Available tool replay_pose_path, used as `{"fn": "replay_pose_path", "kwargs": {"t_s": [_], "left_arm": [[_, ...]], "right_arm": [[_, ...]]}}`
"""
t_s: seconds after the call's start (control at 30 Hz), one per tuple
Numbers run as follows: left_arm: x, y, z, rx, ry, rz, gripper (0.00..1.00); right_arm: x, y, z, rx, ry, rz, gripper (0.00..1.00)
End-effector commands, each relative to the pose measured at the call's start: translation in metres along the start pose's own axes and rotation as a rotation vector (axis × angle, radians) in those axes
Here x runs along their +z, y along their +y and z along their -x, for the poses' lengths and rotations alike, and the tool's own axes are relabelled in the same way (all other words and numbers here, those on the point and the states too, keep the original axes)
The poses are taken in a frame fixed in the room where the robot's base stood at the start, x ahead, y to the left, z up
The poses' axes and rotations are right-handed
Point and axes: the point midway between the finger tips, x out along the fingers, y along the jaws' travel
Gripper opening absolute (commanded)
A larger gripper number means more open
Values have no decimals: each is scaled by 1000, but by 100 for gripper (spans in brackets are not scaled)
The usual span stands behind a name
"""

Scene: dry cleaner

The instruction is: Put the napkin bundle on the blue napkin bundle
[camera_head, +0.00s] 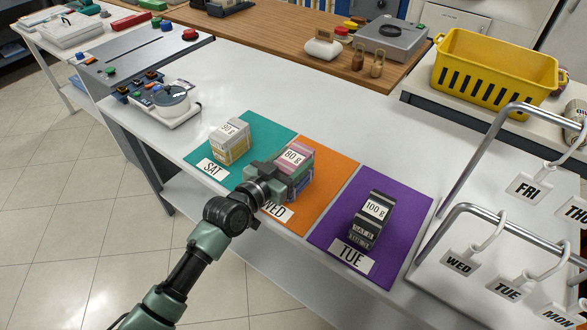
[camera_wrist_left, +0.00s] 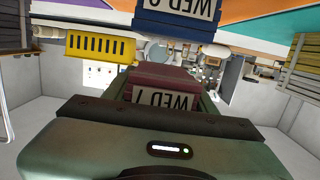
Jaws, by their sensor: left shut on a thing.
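A red napkin bundle with an 80 g label (camera_head: 294,157) is held by my left gripper (camera_head: 285,182) over the orange WED mat. In the left wrist view, the dark red bundle (camera_wrist_left: 163,78) sits between the fingers, its WED label upside down. A blue napkin bundle (camera_wrist_left: 180,24), also with an upside-down WED label, shows at the top of that view, against the orange mat. The picture looks inverted, so the blue bundle is below the red one. In the head view the gripper mostly hides it. I cannot tell whether the two bundles touch. My right gripper is out of view.
A pale 90 g stack (camera_head: 231,141) stands on the teal SAT mat (camera_head: 266,127). A dark 100 g stack (camera_head: 369,222) stands on the purple TUE mat (camera_head: 408,213). A metal rack with day tags (camera_head: 527,187) is at right, a yellow basket (camera_head: 494,68) behind.

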Motion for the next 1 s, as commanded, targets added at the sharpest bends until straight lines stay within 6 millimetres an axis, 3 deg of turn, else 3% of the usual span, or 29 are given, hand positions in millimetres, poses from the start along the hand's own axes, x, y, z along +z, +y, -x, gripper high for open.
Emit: {"fn": "replay_pose_path", "kwargs": {"t_s": [0.03, 0.2, 0.6, 0.63, 0.7, 1.0], "left_arm": [[12, 0, -2, 1, -4, 0, 14], [29, 0, -4, 0, 0, -1, 14], [34, 0, -5, 0, 0, -1, 14], [34, 0, -5, 0, -1, 0, 62], [33, 0, -5, 0, -1, 0, 78], [32, 0, -5, 1, -1, 0, 78]], "right_arm": [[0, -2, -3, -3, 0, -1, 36], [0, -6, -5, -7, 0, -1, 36], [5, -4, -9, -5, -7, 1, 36], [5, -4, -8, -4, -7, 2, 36], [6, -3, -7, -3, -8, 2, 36], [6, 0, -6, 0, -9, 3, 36]]}}
